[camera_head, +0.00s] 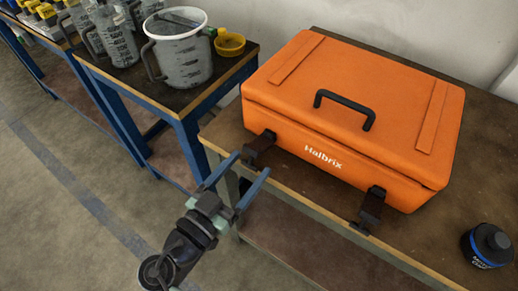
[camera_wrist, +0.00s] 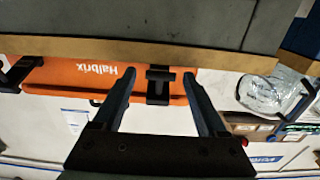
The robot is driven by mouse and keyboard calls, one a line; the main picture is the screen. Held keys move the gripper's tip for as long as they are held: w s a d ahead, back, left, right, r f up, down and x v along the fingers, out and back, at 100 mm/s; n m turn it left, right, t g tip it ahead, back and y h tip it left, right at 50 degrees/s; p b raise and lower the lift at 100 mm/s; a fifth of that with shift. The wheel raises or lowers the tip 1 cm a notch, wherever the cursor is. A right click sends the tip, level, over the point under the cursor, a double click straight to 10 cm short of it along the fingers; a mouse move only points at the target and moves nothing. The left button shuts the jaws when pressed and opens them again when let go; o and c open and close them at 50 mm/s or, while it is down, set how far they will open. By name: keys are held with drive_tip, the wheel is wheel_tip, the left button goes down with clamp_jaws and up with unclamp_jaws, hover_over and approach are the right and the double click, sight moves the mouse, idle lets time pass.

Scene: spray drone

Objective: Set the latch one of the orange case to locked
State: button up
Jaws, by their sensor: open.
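The orange case (camera_head: 350,110), marked Halbrix, sits on the workbench with its lid down and a black handle (camera_head: 345,105) on top. Its front has two dark latches, a left one (camera_head: 261,146) and a right one (camera_head: 370,208). Both stick outward from the front face; no label shows which is latch one. My gripper (camera_head: 244,172) is open and empty, just in front of and below the left latch, past the bench edge. In the upside-down wrist view, that latch (camera_wrist: 159,86) appears between my two fingers (camera_wrist: 158,77); I see no contact. The right latch (camera_wrist: 18,74) is at the left edge.
The workbench (camera_head: 310,205) has a wooden front edge near my gripper. A black-and-blue round container (camera_head: 487,245) stands at the bench's right. A blue-legged table (camera_head: 130,85) on the left holds a measuring bucket (camera_head: 180,50) and a yellow cup (camera_head: 230,43). The floor in front is clear.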

sight(251, 163)
drive_tip(key=shift+x, duration=2.4)
clamp_jaws()
